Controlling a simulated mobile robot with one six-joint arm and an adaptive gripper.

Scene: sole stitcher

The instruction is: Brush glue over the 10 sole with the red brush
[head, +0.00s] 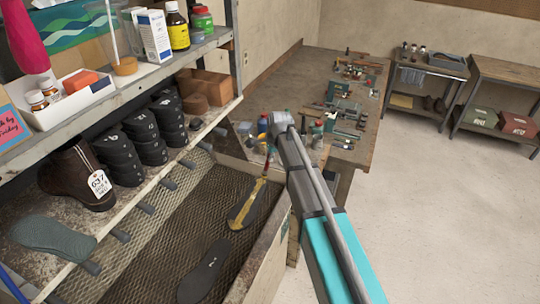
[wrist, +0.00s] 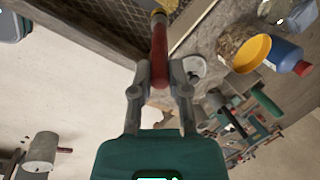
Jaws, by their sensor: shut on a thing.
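My gripper (wrist: 160,78) is shut on the red brush (wrist: 159,48), with its red handle between the fingers in the wrist view. The brush's yellowish lower end points away from me over the dark mesh. In the head view the red brush (head: 266,163) slants down from my wrist to a dark sole (head: 262,198) on the mesh tray. This sole has a yellow glue-like streak along its left side. I cannot tell whether the bristles touch it. A second dark sole (head: 206,270) lies nearer on the mesh, with a small unreadable mark. The number 10 cannot be read on either.
The mesh tray (head: 150,262) has a raised right wall. A shelf at left holds a brown boot (head: 78,177), stacked dark soles (head: 115,155) and a grey-green sole (head: 52,235). A yellow-topped jar (wrist: 250,53) and a blue bottle (wrist: 281,58) stand beside my gripper.

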